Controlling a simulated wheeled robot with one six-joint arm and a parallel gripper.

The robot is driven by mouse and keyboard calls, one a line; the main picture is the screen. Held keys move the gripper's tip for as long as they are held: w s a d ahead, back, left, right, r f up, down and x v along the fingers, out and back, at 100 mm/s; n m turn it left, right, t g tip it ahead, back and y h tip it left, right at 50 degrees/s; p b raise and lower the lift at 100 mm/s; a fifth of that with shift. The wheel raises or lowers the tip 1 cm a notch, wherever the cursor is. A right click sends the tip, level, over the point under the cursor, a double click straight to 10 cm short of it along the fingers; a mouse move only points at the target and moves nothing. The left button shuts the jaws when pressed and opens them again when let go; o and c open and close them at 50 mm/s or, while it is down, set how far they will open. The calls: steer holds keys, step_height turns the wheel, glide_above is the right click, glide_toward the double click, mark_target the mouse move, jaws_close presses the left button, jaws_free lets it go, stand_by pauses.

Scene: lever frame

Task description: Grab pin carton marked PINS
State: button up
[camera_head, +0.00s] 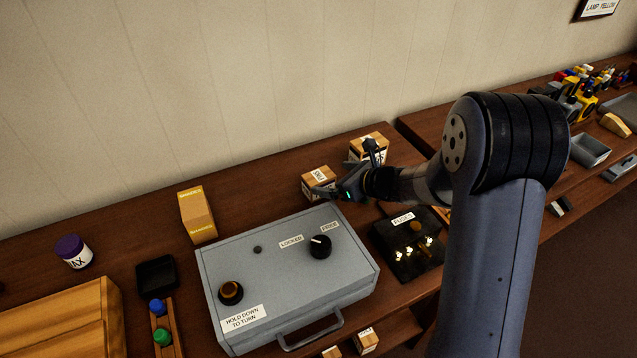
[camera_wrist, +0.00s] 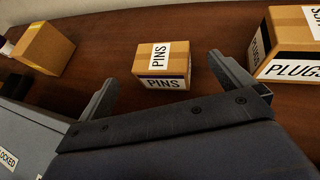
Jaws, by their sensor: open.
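The carton marked PINS (camera_wrist: 162,62) is a small brown box with white labels, on the wooden table beyond my gripper in the wrist view. In the head view the small carton (camera_head: 318,180) stands behind the grey box, its label hard to read. My gripper (camera_wrist: 162,88) is open and empty. Its two fingers point toward the carton, one to each side and short of it in the wrist view. In the head view my gripper (camera_head: 350,172) is just right of the carton, partly overlapping it. I cannot tell whether they touch.
A larger carton marked PLUGS (camera_wrist: 290,48) stands to the right, close to the right finger. The grey box with knobs (camera_head: 290,275) lies in front. A tan carton (camera_head: 197,215) stands at left. A black FUSES tray (camera_head: 408,248) is at right.

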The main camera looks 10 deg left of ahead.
mark_target(320, 177)
steer(key=shift+p+x, duration=0.3)
steer(key=shift+x, duration=2)
steer(key=shift+c, duration=0.4)
